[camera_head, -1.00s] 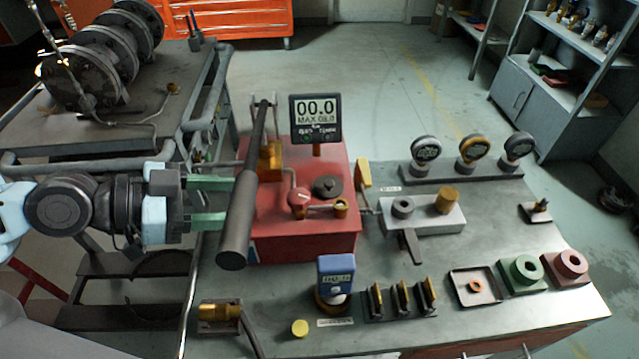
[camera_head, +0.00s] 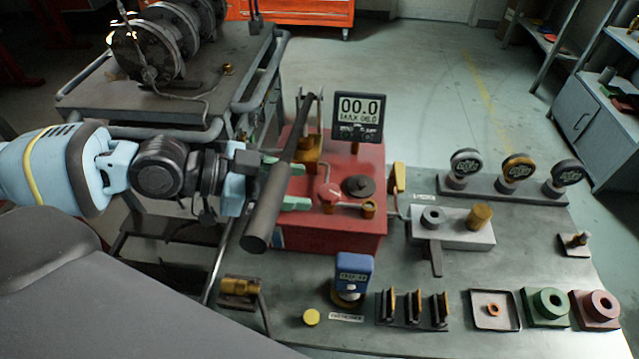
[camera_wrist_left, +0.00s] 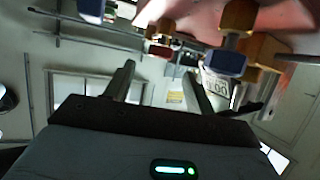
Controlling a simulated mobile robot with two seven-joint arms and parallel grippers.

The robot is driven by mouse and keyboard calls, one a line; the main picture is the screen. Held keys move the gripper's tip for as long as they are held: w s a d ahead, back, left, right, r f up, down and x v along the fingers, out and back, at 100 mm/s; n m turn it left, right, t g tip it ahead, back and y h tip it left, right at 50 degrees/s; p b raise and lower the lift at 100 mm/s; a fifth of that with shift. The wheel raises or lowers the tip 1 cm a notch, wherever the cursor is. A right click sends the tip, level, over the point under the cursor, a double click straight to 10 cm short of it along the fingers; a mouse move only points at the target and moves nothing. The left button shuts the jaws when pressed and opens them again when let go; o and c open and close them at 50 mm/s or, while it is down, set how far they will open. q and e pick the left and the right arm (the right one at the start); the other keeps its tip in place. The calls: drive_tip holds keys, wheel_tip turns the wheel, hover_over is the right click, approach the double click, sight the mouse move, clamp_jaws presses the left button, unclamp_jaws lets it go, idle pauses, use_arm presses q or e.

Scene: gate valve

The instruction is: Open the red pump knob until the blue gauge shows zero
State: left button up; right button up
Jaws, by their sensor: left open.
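The red pump box (camera_head: 345,232) stands on the bench with a small red knob (camera_head: 328,192) on its top. A long dark pump handle (camera_head: 268,205) slants across its left side. My left gripper (camera_head: 290,182) is open, with green fingers reaching from the left behind the handle. The near finger shows past the handle, its tip a little left of the knob; part of the gripper is hidden by the handle. In the left wrist view the open fingers (camera_wrist_left: 158,85) have nothing visible between them. The blue gauge (camera_head: 353,265) stands in front of the pump; its digits are too small to read surely.
A black display (camera_head: 359,115) above the pump reads 00.0. A grey block (camera_head: 455,235) with a brass cylinder stands right of the pump. Dial gauges (camera_head: 515,168) line the back right; several slotted holders (camera_head: 412,308) and a tray (camera_head: 495,310) are in front.

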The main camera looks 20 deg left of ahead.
sight(328, 191)
use_arm(q)
drive_tip(key=p+x, duration=0.1)
drive_tip(key=x, duration=0.2)
drive_tip(key=shift+w+d, duration=0.1)
drive_tip(key=shift+d, duration=0.05)
drive_tip(key=shift+w+d+f+p, duration=0.25)
drive_tip(key=shift+w+d+p, duration=0.1)
drive_tip(key=shift+d+p, duration=0.15)
drive_tip(key=shift+w+d+f, duration=0.15)
drive_tip(key=shift+d+f, duration=0.05)
drive_tip(key=shift+d, duration=0.05)
use_arm(e)
drive_tip(key=shift+w+d+r, duration=0.1)
drive_tip(key=shift+w+r, duration=0.1)
drive_tip(key=shift+r, duration=0.45)
drive_tip(key=shift+w+d+r, duration=0.1)
drive_tip(key=shift+w+r, duration=0.05)
drive_tip(key=shift+r, duration=0.45)
